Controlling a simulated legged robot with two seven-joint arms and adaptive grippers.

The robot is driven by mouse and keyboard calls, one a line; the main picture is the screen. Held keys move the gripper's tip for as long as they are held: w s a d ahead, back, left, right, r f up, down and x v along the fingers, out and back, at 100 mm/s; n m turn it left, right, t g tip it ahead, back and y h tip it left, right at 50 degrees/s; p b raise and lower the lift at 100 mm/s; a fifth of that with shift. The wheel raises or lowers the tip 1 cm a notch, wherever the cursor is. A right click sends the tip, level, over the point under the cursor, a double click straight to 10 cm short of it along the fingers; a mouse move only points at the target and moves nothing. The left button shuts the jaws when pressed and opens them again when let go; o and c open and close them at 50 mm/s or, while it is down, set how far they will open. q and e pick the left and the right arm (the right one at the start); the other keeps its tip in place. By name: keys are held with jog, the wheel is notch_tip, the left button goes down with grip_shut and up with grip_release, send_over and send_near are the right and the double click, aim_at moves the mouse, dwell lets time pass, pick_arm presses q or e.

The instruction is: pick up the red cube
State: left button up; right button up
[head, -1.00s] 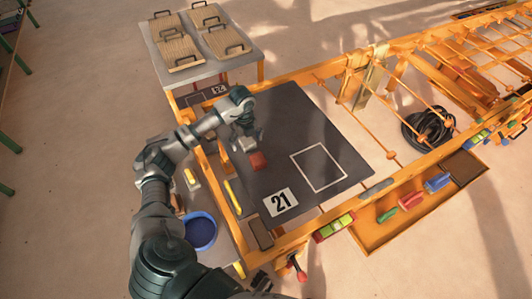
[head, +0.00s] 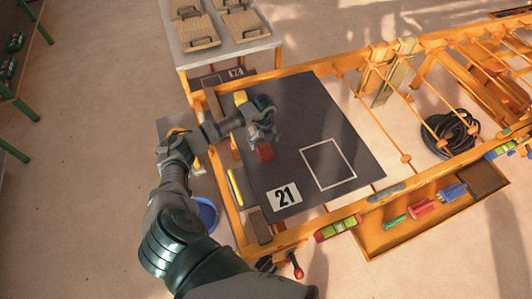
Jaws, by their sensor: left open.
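The red cube (head: 265,152) lies on the dark board near its left side, left of the white square outline (head: 328,164). My left gripper (head: 264,141) is directly above it in the picture, pointing down, with its jaws open. The gripper hides the cube's far side. I cannot tell whether the fingers touch the cube or straddle it. My right gripper is not in view.
A blue bucket (head: 207,213) stands left of the frame. The board's right side is clear.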

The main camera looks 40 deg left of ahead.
aim_at(265, 149)
pick_arm(q)
jog(key=f, duration=0.2)
jog(key=d+f, duration=0.1)
jog(key=f, duration=0.2)
jog(key=shift+s+f+b, duration=0.1)
jog(key=shift+s+b, duration=0.1)
jog(key=shift+b, duration=0.1)
jog(key=c, duration=1.6)
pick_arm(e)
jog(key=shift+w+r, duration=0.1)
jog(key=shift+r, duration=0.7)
